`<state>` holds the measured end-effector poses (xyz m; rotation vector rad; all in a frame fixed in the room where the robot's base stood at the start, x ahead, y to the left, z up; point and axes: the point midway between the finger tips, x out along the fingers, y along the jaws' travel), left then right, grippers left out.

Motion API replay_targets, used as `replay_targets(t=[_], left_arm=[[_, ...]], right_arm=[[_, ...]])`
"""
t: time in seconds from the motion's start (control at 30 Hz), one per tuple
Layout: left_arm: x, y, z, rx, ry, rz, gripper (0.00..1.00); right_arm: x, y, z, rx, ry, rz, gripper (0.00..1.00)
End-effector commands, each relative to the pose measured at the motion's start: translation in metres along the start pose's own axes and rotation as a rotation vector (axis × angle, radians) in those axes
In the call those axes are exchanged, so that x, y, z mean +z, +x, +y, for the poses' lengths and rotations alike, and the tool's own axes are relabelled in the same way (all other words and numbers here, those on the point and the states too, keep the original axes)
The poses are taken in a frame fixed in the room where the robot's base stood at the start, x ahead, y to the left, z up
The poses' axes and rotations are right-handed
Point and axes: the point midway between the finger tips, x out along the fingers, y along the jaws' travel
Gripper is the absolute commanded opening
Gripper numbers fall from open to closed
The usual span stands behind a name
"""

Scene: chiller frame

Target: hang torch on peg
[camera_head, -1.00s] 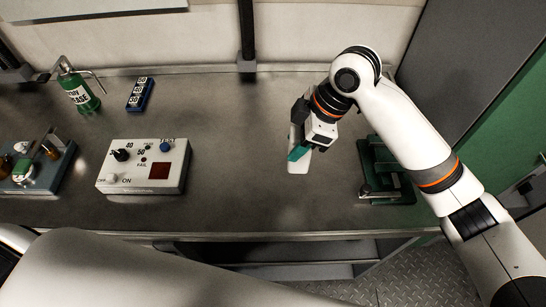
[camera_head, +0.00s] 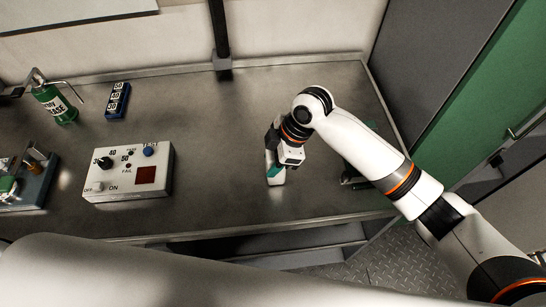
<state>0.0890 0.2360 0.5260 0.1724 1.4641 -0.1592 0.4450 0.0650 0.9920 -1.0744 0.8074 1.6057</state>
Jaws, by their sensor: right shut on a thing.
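My right gripper (camera_head: 279,164) is above the middle-right of the metal bench, pointing down, and is shut on a small teal-and-white thing. This seems to be the torch (camera_head: 275,175); only its lower part shows below the jaws, and the rest is hidden by the gripper. I cannot tell whether its lower end touches the bench. No peg can be made out clearly. My left gripper is not in view.
A white control box (camera_head: 128,178) stands left of the gripper. A green bottle (camera_head: 55,104) and a blue block with numbers (camera_head: 118,99) stand behind it. A dark stand (camera_head: 352,178) is mostly hidden behind my right arm. The bench centre is clear.

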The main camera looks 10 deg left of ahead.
Motion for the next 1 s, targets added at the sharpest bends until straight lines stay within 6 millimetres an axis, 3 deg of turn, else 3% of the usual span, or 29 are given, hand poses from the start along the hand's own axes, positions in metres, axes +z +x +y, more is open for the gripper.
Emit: replay_targets(t=[0.13,0.17,0.3,0.67,0.77,1.0], left_arm=[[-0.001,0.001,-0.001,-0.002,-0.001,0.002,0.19],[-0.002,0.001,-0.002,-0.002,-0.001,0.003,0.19],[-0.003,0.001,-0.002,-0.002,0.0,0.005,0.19],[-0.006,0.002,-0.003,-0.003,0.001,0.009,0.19],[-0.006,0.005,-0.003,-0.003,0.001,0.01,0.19],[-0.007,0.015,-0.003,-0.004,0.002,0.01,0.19]], right_arm=[[-0.001,0.002,0.0,0.0,0.0,-0.001,0.14],[-0.001,0.002,0.0,0.0,0.001,0.0,0.45],[-0.001,0.002,0.0,0.0,0.001,0.0,0.63],[0.0,-0.005,-0.001,-0.002,0.0,-0.001,0.63],[0.0,-0.018,-0.001,-0.003,0.0,-0.001,0.63],[0.0,-0.07,-0.001,-0.005,-0.002,-0.001,0.63]])
